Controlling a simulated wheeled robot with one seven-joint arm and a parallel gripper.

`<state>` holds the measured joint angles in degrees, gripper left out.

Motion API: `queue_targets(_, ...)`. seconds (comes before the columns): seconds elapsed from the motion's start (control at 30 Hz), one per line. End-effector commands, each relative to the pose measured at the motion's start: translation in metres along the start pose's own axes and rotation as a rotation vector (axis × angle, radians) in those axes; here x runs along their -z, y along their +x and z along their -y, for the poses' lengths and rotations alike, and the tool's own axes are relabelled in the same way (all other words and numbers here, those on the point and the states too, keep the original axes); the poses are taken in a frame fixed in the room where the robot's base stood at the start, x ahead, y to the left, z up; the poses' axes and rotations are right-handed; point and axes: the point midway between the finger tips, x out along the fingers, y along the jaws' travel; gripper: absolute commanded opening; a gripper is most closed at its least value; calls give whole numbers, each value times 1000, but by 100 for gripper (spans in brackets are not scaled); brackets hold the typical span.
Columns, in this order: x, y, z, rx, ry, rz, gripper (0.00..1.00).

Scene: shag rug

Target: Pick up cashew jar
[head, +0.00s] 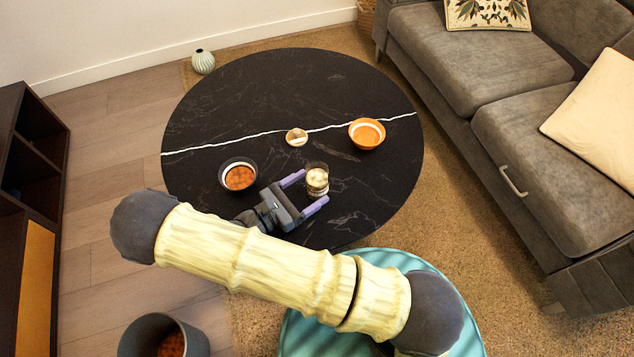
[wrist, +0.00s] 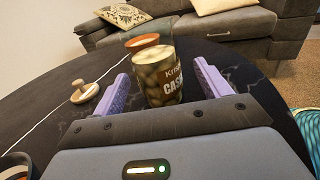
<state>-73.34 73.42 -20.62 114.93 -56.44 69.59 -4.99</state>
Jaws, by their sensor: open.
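The cashew jar (head: 317,181) stands upright on the black round table (head: 290,85), near its front right part. In the wrist view my gripper (wrist: 160,88) has one finger on each side of the jar, which appears at or just beyond the fingertips. I cannot tell whether either finger touches it.
An orange bowl (head: 366,134) stands behind the jar. A small wooden-lidded item (head: 297,137) sits at the table's middle. A dark bowl of orange food (head: 238,175) is left of my gripper. A grey sofa (head: 480,80) stands to the right. The table's far part is clear.

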Motion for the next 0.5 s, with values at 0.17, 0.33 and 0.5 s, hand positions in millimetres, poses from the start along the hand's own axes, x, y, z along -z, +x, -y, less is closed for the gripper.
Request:
queue_targets(0.17,3,16,-2,3,0,1,76)
queue_targets(0.33,3,41,-3,3,-1,1,76)
queue_targets(0.5,1,52,-4,1,0,0,76)
